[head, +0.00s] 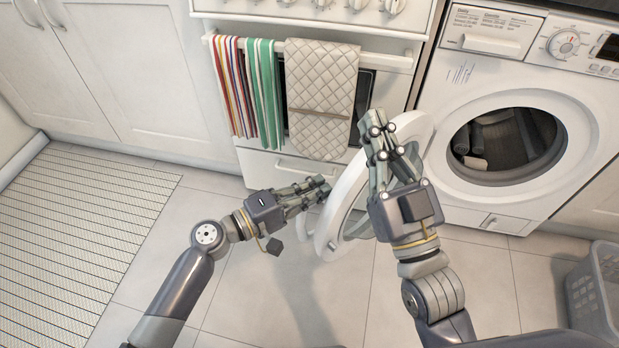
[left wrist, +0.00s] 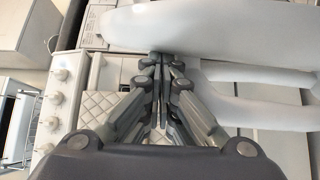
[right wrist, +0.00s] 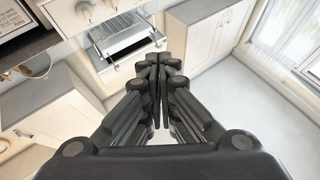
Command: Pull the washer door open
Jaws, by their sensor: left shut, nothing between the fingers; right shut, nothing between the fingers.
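The white washer (head: 556,75) stands at the right, and its round drum opening (head: 507,139) is exposed with dark contents inside. The washer door (head: 348,196), a white ring, is swung out wide to the left of the opening. My left gripper (head: 325,185) is shut and empty at the outer left edge of the door; whether it touches is unclear. In the left wrist view the white door (left wrist: 220,25) lies right by its fingertips. My right gripper (head: 376,122) is shut and empty, in front of the door ring and hiding part of it.
An oven (head: 300,22) with hanging towels (head: 320,95) is behind the door. White cabinets (head: 130,70) and a striped mat (head: 75,220) are at the left. A grey basket (head: 597,290) stands at the lower right. The tiled floor between is clear.

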